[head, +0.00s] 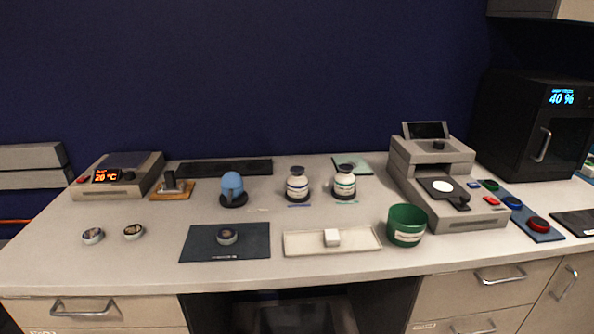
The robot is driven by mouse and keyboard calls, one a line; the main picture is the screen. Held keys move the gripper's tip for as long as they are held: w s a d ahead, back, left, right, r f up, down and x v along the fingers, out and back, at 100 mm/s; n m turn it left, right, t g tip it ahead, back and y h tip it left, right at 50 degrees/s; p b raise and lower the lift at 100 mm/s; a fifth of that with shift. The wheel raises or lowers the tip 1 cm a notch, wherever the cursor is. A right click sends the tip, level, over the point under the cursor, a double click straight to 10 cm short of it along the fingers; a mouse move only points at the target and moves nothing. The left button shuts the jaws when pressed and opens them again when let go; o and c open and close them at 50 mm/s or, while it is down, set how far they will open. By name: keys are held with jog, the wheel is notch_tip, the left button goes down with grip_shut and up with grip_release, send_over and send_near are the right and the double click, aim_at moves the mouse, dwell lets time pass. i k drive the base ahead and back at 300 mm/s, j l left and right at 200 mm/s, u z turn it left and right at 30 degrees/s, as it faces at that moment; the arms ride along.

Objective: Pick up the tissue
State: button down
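A small white folded piece, which looks like the tissue (332,237), lies on a shallow cream tray (299,243) near the front of the bench, right of the middle. Nothing covers it, and bare tray shows on both sides of it. My gripper is not in view.
A green labelled cup (407,225) stands just right of the tray. A dark mat (196,242) with a small round container (227,237) lies to its left. Two bottles (297,186) (344,184) stand behind it. A grey instrument (431,165) stands at the right.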

aim_at(332, 239)
jog(key=l+u, duration=0.15)
jog(key=l, duration=0.35)
jog(key=l+u, duration=0.15)
jog(key=l, duration=0.4)
jog(key=l+u, duration=0.15)
jog(key=l, duration=0.35)
jog(key=l+u, duration=0.15)
jog(key=l, duration=0.35)
jog(key=l+u, duration=0.15)
jog(key=l, duration=0.35)
jog(key=k+l+u, duration=0.15)
jog(key=l, duration=0.35)
jog(key=k+l+u, duration=0.2)
jog(key=l, duration=0.3)
jog(key=i+l, duration=0.1)
jog(key=i, duration=0.95)
